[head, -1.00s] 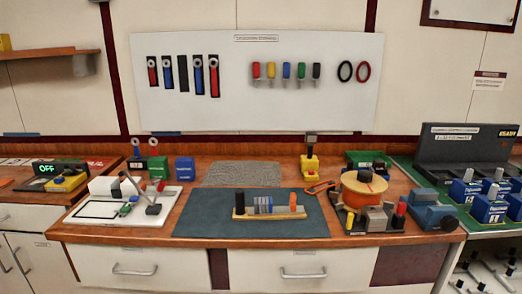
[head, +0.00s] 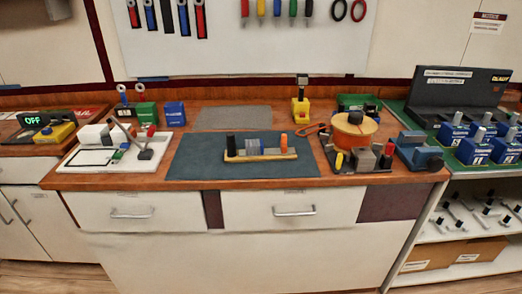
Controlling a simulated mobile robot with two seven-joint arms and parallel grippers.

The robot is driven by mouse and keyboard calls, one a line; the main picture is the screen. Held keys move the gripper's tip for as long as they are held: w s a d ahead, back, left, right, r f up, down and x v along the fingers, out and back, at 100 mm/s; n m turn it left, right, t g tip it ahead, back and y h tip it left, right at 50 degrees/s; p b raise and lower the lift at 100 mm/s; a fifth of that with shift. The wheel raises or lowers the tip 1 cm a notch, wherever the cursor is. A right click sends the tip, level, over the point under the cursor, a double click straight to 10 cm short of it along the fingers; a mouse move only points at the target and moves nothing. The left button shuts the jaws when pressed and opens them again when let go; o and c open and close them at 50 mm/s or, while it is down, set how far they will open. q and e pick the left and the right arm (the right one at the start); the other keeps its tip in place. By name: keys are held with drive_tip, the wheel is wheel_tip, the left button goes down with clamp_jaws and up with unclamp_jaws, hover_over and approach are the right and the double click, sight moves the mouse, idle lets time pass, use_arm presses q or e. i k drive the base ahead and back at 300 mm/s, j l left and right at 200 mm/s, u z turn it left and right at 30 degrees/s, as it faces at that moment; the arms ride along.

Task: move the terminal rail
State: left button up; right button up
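The terminal rail (head: 260,157) is a light wooden-coloured strip lying on the dark blue-grey mat (head: 200,160) in the middle of the workbench. It carries a black block at its left end, several grey blocks in the middle and an orange post at its right end. Neither of my grippers shows in the head view.
Left of the mat is a white tray (head: 75,163) with a lever. Right of it are an orange spool (head: 354,132) and a blue vise-like tool (head: 420,152). Blue breaker units (head: 472,149) stand on the green-topped shelf at far right. The mat's front strip is clear.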

sight(256, 151)
drive_tip(key=l+u, duration=0.1)
drive_tip(key=u, duration=0.25)
drive_tip(key=i+l+u, duration=0.1)
drive_tip(key=u, duration=0.25)
drive_tip(key=l+u, duration=0.15)
drive_tip(key=u, duration=0.2)
drive_tip(key=l+u, duration=0.3)
drive_tip(key=l, duration=0.2)
drive_tip(key=l+u, duration=0.25)
drive_tip(key=l, duration=0.25)
